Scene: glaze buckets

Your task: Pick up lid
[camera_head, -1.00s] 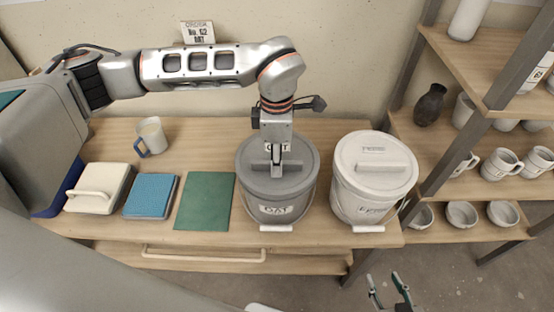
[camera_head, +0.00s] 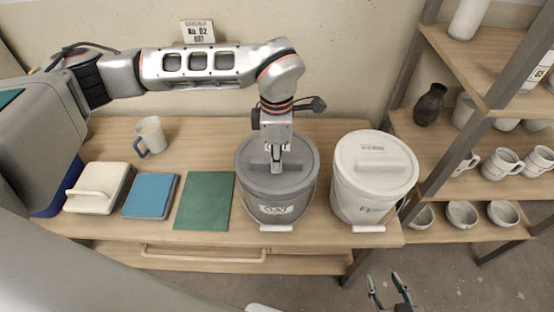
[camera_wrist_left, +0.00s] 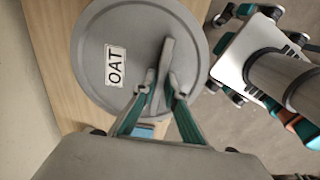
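The dark grey lid (camera_head: 300,150) sits on the grey OAT bucket (camera_head: 279,209). It has a bar handle across its top and an OAT label, which shows in the left wrist view (camera_wrist_left: 115,66). My left gripper (camera_head: 275,164) is over the lid, pointing down. In the left wrist view its fingertips (camera_wrist_left: 162,86) lie on both sides of the bar handle and appear to touch it. No gap shows between lid and bucket. My right gripper (camera_head: 388,292) is at the bottom edge, empty, with its two fingers apart.
A white lidded bucket (camera_head: 348,185) stands close on the right. A mug (camera_head: 150,135), a cream block with a handle (camera_head: 95,188), a blue block (camera_head: 150,196) and a green mat (camera_head: 205,200) are on the left. A shelf with pottery (camera_head: 500,165) stands at the right.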

